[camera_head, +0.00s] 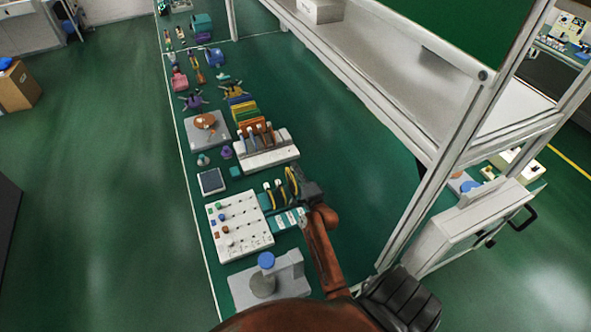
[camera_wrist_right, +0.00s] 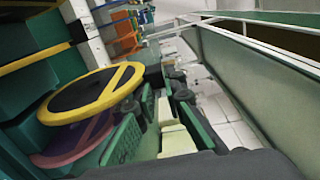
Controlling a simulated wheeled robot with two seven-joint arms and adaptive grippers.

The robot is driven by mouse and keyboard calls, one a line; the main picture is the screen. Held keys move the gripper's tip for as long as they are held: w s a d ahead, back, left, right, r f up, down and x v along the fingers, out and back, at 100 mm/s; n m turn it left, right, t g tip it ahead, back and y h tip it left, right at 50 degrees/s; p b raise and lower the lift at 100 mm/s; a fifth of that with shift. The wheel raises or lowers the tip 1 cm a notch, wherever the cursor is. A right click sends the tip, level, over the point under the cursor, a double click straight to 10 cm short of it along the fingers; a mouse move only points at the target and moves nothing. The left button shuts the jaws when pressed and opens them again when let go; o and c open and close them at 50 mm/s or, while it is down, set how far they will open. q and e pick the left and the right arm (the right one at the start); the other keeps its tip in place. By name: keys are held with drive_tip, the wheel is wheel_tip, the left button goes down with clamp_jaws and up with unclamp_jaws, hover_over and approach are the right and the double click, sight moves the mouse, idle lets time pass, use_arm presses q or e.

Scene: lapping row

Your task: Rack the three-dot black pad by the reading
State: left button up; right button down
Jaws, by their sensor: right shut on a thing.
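My right gripper (camera_head: 306,192) is dark grey, at the end of the reddish-brown arm. It is shut on a black round pad with a yellow rim (camera_head: 291,181), at the right end of the teal rack (camera_head: 264,200). In the right wrist view this pad (camera_wrist_right: 90,90) stands tilted beside the fingers, with a purplish disc (camera_wrist_right: 72,146) close under it. The exact grip is partly hidden. I cannot make out any dots on the pad. A gauge-like stand with a blue top (camera_head: 266,260) is at the near end. My left gripper is not in view.
A white board with coloured pegs (camera_head: 240,224) lies left of the rack. A white holder with brown and dark upright pieces (camera_head: 268,155) stands beyond. A grey shelf frame (camera_head: 440,165) rises on the right. Green surface between holder and frame is clear.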

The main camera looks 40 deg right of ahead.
drive_tip(key=shift+f+b, duration=1.7)
drive_tip(key=shift+f, duration=0.9)
drive_tip(key=c, duration=1.9)
unclamp_jaws()
drive_tip(key=shift+c, duration=0.2)
drive_tip(key=shift+s, duration=0.1)
drive_tip(key=v, duration=1.2)
